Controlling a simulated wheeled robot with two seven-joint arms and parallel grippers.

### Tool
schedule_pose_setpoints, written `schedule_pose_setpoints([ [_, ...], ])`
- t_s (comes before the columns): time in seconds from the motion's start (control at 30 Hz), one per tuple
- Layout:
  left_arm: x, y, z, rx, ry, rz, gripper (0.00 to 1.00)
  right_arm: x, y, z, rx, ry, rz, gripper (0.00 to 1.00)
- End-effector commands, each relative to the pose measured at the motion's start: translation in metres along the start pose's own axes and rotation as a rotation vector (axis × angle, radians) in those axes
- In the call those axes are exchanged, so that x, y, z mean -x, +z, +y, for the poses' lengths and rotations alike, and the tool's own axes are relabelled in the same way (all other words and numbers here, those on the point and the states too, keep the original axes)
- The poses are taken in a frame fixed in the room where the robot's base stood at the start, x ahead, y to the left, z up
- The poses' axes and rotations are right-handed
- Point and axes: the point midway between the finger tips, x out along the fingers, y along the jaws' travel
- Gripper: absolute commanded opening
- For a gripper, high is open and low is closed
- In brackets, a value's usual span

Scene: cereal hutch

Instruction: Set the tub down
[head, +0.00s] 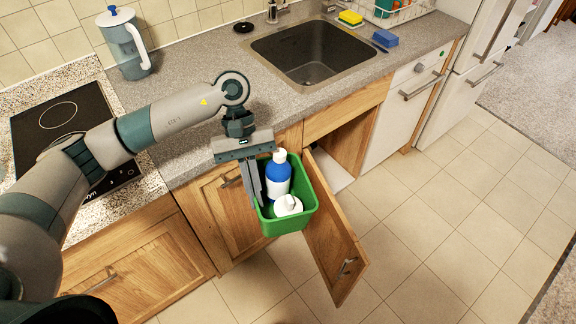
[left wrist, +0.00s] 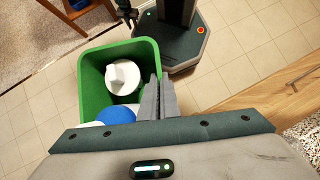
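The green tub (head: 298,221) hangs in the air in front of the cabinets, holding a blue-and-white bottle (head: 277,177) and a white bottle (head: 288,205). My left gripper (head: 254,190) is at the tub's left wall and looks shut on it. In the left wrist view my left gripper (left wrist: 159,98) is at the tub's wall, and the tub (left wrist: 88,85) shows the white bottle (left wrist: 122,77) and part of the blue one (left wrist: 117,117). The tub's underside is hidden. My right gripper is not in view.
An open cabinet door (head: 332,232) stands out right beside the tub. The cabinet under the sink (head: 347,143) is open. The counter (head: 200,110) has bare room left of the sink (head: 315,52). The tiled floor (head: 430,230) at right is clear.

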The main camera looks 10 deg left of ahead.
Motion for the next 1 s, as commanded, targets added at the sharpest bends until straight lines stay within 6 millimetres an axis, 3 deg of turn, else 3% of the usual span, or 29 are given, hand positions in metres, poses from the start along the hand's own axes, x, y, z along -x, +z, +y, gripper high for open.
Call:
schedule_pose_setpoints([
  [0.2,-0.024,-0.012,-0.029,-0.243,-0.158,0.002,0.00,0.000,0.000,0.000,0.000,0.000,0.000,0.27],
  [0.43,-0.039,-0.021,-0.051,-0.392,-0.250,0.002,0.00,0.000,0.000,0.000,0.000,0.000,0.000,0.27],
  [1.0,-0.042,-0.022,-0.055,-0.422,-0.267,0.002,0.00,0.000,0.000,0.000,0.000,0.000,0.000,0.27],
])
